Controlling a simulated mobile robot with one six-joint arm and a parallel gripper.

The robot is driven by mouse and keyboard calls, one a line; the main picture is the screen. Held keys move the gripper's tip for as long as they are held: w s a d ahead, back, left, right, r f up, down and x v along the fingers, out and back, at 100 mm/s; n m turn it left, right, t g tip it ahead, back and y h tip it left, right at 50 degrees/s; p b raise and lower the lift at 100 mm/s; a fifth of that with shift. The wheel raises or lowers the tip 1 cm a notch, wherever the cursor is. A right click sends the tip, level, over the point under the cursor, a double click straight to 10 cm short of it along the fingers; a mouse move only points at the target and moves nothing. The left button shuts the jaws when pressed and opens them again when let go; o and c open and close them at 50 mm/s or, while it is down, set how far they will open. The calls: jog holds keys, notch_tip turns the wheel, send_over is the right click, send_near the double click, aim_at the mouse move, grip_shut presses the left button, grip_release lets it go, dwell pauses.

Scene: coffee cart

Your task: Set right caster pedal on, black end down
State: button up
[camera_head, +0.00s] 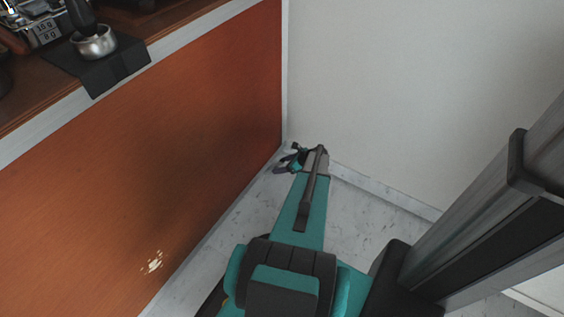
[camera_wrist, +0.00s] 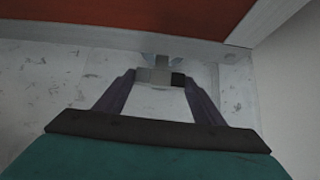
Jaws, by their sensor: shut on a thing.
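My gripper (camera_wrist: 160,78) is low near the floor at the base of the cart and is shut on the caster pedal (camera_wrist: 155,76). The pedal is a small pale grey bar spanning the gap between my fingertips. Its black end (camera_wrist: 178,79) is at the right in the wrist view. Just beyond the pedal, a pale bluish caster part (camera_wrist: 158,59) shows under the cart's lower edge; whether the pedal touches it I cannot tell. In the head view my gripper (camera_head: 289,160) is small beside the cart's far corner, and the pedal's pose is unclear there.
The orange cart panel (camera_head: 160,150) stands close on the left, with a white wall (camera_head: 420,90) and its skirting (camera_head: 385,190) on the right. Pale marbled floor (camera_head: 262,205) lies between. On the cart top, a portafilter (camera_head: 94,42) rests on a black mat (camera_head: 110,75).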

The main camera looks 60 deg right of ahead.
jog(key=shift+d+r+m+y+p, duration=0.15)
jog(key=shift+m+y+p, duration=0.45)
jog(key=shift+p, duration=1.65)
jog(key=shift+f+y+p, duration=0.2)
jog(key=shift+y+p, duration=0.2)
jog(key=shift+p, duration=0.3)
jog(key=o, duration=1.1)
jog(key=shift+c, duration=0.2)
jog(key=shift+s+r, duration=0.1)
jog(key=p+v, duration=0.2)
jog(key=v, duration=1.1)
jog(key=shift+s+r+p, duration=0.15)
jog(key=shift+s+p, duration=0.15)
jog(key=shift+s+d, duration=0.1)
